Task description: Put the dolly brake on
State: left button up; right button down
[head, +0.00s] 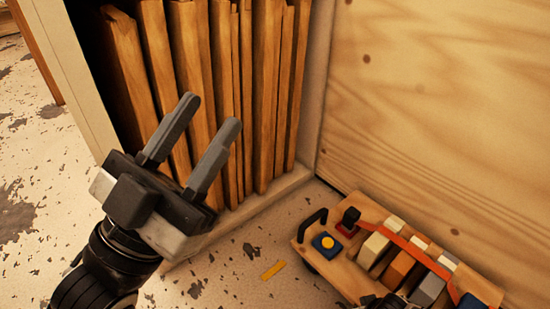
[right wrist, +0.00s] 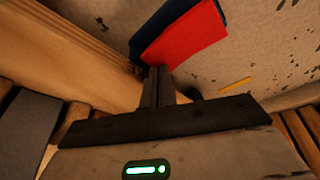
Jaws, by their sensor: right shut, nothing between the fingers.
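The wooden dolly (head: 322,258) stands at the lower right in the head view. On its near-left end are a red base with a black knob (head: 349,218) and a blue block with a yellow button (head: 327,243); I cannot tell which is the brake. My left gripper (head: 211,110) is open and empty in front of the upright boards, away from the dolly. My right gripper (right wrist: 160,72) is shut and empty in the right wrist view. Its tips are at the edge of a red surface (right wrist: 185,38) with dark blue behind; I cannot tell whether they touch.
Upright wooden boards (head: 203,80) fill a rack at the left. A plywood wall (head: 430,100) rises behind the dolly. White, orange (head: 397,268) and grey blocks lie under an orange strap on the dolly. A yellow strip (head: 273,270) lies on the otherwise clear speckled floor.

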pick_arm(q)
jog(key=shift+r, duration=0.1)
